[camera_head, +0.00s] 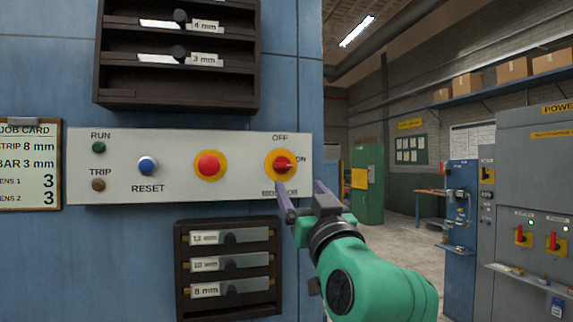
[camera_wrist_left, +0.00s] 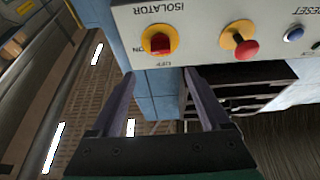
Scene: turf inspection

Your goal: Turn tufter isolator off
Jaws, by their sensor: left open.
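The isolator (camera_head: 282,165) is a red handle on a round yellow plate at the right end of a pale panel (camera_head: 228,185). OFF is printed above it and ON to its right; the handle appears to point towards ON. My left gripper (camera_head: 303,192) is open and empty, just below and to the right of the isolator. One finger partly covers the lettering under it. In the left wrist view the picture is upside down; the isolator (camera_wrist_left: 159,40) lies beyond the fingertips of my open gripper (camera_wrist_left: 158,76), apart from them. My right gripper is not in view.
A red button (camera_head: 209,165) on yellow, a blue RESET button (camera_head: 147,166) and RUN and TRIP lamps share the panel. A dark rack (camera_head: 180,99) juts out above and a smaller one (camera_head: 183,285) below. Open room lies to the right, with grey cabinets (camera_head: 518,205).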

